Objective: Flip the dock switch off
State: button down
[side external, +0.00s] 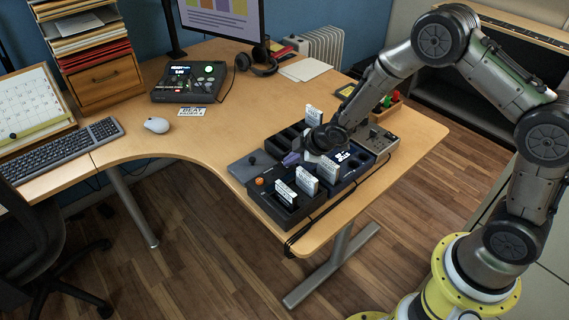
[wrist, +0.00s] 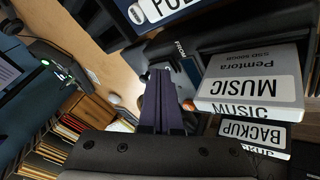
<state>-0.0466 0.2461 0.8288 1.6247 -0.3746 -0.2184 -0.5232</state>
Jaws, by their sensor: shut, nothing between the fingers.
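A black drive dock (side external: 266,202) sits near the front edge of the desk, with several white-labelled drives upright in it. In the wrist view, the drives labelled MUSIC (wrist: 248,88) and BACKUP (wrist: 254,132) stand right of my fingers. An orange round control (side external: 260,181) is at the dock's left end; an orange piece also shows in the wrist view (wrist: 188,105), just right of my fingers. I cannot tell whether it is the switch, nor its position. My gripper (side external: 291,160), with purple fingers, is shut and empty above the dock's back side; its fingers (wrist: 158,78) point away from the wrist camera. Contact is unclear.
A grey box with a black knob (side external: 252,166) lies left of the dock. A dark blue labelled unit (side external: 346,157) and a grey box (side external: 380,140) stand right. A cable runs along the front desk edge.

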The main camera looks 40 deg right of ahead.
jog(key=shift+r, duration=0.1)
jog(key=shift+r, duration=0.65)
notch_tip(320, 180, up, 6)
dwell(0.7)
